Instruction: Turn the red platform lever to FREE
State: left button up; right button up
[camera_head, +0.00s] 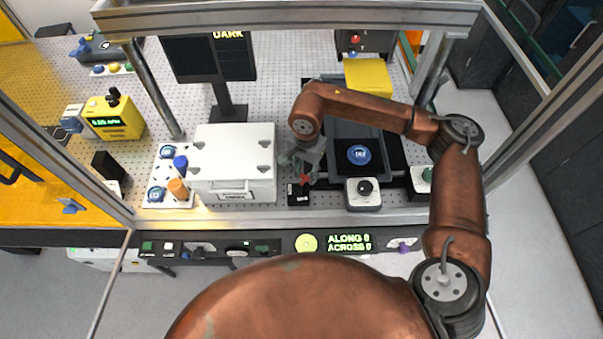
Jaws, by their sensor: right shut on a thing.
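The red platform lever (304,179) shows as a small red piece just above a black block (298,195) with white marking, on the front part of the bench between the white box and the dark platform. The marking is too small to read. My right gripper (305,170) reaches down from my brown arm onto the lever and is shut on it. The fingers hide most of the lever, so its exact angle cannot be told. The dark platform (345,165) lies right of the gripper and bears a blue round-topped piece (359,155). My left gripper is not in view.
A white box (235,150) stands close left of the gripper. A grey box with a black knob (363,193) stands to the right. A dark monitor (208,58) and a yellow block (369,77) are behind. Metal frame posts (152,85) flank the bench. A lit panel (348,242) runs along the front.

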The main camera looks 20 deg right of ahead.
jog(key=m, duration=0.1)
jog(key=s+m+b, duration=0.1)
jog(key=shift+d+f+m, duration=0.1)
jog(key=shift+d+m, duration=0.25)
jog(key=shift+m, duration=0.05)
jog(key=m, duration=0.1)
jog(key=s+m, duration=0.1)
jog(key=shift+d+m+b, duration=0.2)
jog(key=shift+m+b, duration=0.2)
jog(key=s+m, duration=0.1)
jog(key=m, duration=0.2)
jog(key=shift+s+b, duration=0.15)
jog(key=shift+b, duration=0.25)
jog(key=shift+s+m, duration=0.45)
jog(key=shift+m, duration=0.75)
jog(key=o, duration=1.1)
jog(key=shift+o, duration=0.2)
